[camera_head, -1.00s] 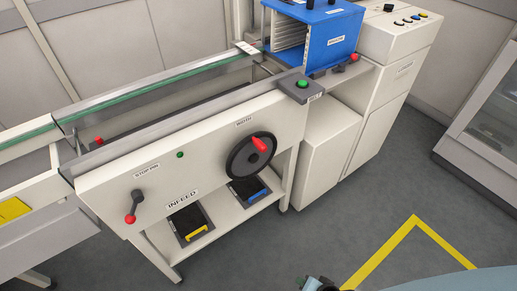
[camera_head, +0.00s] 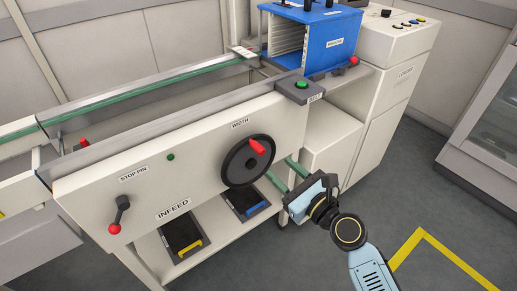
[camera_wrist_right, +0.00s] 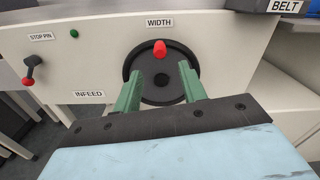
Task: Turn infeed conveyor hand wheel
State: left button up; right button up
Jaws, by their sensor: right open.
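The infeed conveyor's hand wheel (camera_head: 236,167) is a black disc on the white front panel, under the label WIDTH. Its red handle (camera_head: 257,147) sits at the upper right in the head view, and near the top of the wheel in the right wrist view (camera_wrist_right: 160,48). My right gripper (camera_head: 284,174) is right of the wheel in the head view, with two green fingers pointing toward the panel. In the right wrist view the open fingers (camera_wrist_right: 160,88) show apart with the wheel between and beyond them, and nothing is held. My left gripper is not in view.
A stop pin lever (camera_head: 120,212) with a red knob is on the panel's left. A dark box (camera_head: 300,88) with a green button is at the panel's upper right corner. Trays lie on the lower shelf (camera_head: 219,236). A blue magazine (camera_head: 318,38) stands behind.

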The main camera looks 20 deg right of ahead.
aim_at(263, 153)
jog(key=b+x, duration=0.1)
jog(key=x, duration=0.8)
jog(key=shift+w+f, duration=0.1)
jog(key=shift+w, duration=0.05)
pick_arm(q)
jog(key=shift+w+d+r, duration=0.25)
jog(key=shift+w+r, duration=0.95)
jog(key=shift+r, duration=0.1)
pick_arm(e)
jog(key=shift+w+a, duration=0.2)
jog(key=shift+w, duration=0.3)
grip_shut()
